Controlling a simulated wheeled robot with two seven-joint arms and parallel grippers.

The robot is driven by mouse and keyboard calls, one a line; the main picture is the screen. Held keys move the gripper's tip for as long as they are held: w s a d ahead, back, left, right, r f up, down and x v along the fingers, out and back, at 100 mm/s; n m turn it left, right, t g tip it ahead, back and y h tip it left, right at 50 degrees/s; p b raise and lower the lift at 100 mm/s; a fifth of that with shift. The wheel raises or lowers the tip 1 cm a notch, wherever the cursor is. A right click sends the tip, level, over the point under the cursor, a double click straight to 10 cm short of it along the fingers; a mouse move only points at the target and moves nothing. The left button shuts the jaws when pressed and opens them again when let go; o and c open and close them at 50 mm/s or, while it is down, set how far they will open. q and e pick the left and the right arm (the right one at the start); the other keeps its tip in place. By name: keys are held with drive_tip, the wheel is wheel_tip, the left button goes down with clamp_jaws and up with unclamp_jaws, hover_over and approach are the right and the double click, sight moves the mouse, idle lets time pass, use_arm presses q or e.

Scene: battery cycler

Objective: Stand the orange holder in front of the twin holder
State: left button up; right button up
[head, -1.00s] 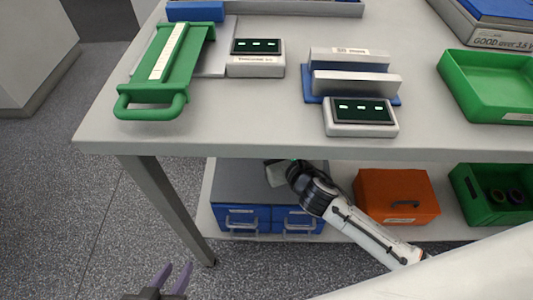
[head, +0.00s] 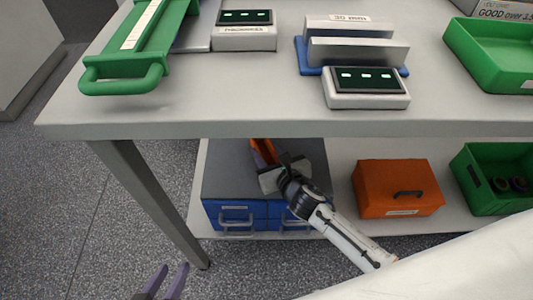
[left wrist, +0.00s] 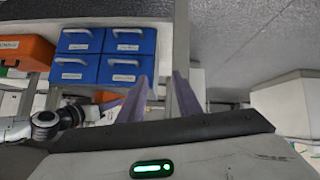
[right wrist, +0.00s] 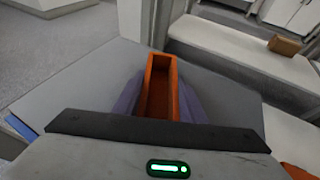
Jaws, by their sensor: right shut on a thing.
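The orange holder (right wrist: 159,88), a narrow open-topped box, is between the purple fingers of my right gripper (right wrist: 158,100). In the head view the right gripper (head: 276,168) is shut on the holder (head: 263,152), above the grey top of the blue drawer cabinet under the bench. The bench edge hides part of the holder there. A blue-based holder with two upright grey walls (head: 357,51) stands on the bench top; I cannot tell surely whether it is the twin holder. My left gripper (head: 163,284) is open and empty, low in front of the bench; its fingers (left wrist: 160,98) are apart.
The bench top (head: 240,112) has free room near its front edge. A display unit (head: 366,88) stands directly before the blue-based holder, another (head: 245,31) further left. A green handled frame (head: 125,75) and green tray (head: 495,55) flank them. Below are blue drawers (head: 237,215) and an orange case (head: 397,188).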

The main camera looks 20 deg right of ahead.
drive_tip(key=o, duration=1.1)
drive_tip(key=shift+o, duration=0.2)
